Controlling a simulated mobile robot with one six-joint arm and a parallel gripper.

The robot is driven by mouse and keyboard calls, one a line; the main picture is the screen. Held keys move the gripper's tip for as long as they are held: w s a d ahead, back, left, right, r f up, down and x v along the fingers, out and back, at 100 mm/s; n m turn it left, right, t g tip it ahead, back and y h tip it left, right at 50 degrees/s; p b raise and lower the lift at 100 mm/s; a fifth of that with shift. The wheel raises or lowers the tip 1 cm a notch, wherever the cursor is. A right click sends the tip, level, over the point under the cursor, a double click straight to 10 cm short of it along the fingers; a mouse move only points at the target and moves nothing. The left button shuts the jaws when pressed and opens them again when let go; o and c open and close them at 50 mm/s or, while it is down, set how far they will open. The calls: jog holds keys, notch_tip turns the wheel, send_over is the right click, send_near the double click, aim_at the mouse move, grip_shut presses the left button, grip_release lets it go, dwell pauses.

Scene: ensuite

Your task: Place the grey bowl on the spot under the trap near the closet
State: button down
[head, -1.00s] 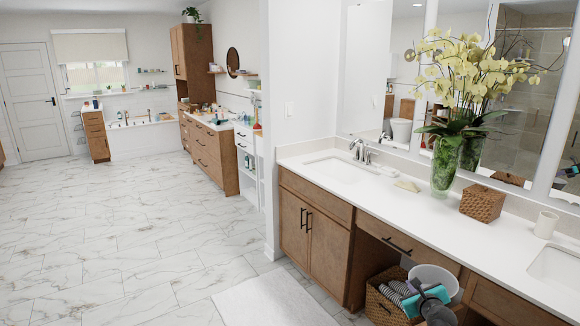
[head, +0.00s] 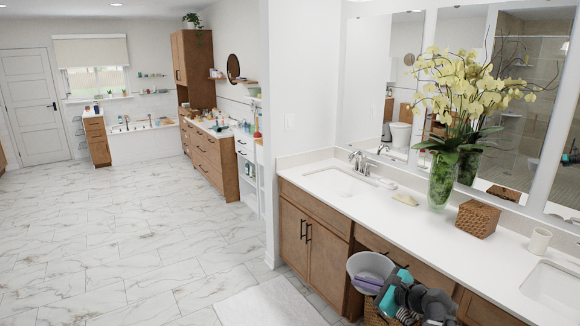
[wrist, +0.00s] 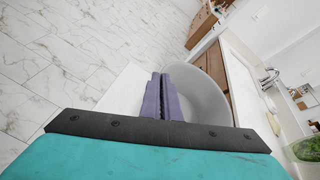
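My gripper (head: 367,284) has purple fingers, which also show in the wrist view (wrist: 158,97). They are close together on the near wall of the grey bowl (head: 372,265) and hold it in the air in front of the vanity. In the wrist view the bowl (wrist: 207,88) is to the right of the fingers, tilted in the picture, and looks empty. The teal and grey arm parts below are mine. No trap under a sink is visible; cabinet fronts (head: 309,232) cover the space below the near sink (head: 340,181). I cannot identify the closet.
A white mat (head: 265,305) lies before the vanity; the marble floor (head: 120,240) to the left is clear. The counter (head: 400,210) holds a flower vase (head: 441,180), a woven box (head: 477,219) and a cup (head: 539,240). A wall end (head: 272,150) stands beside the vanity.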

jog(key=s+a+r+n+g+y, duration=0.1)
jog(key=s+a+n+g+y, duration=0.2)
jog(key=s+a, duration=0.1)
jog(key=shift+s+a+r+n, duration=0.25)
jog(key=shift+a+r+n, duration=0.05)
jog(key=shift+a+n, duration=0.1)
jog(key=d+f+b, duration=0.5)
jog(key=d, duration=0.2)
jog(key=shift+d, duration=0.1)
dwell(0.6)
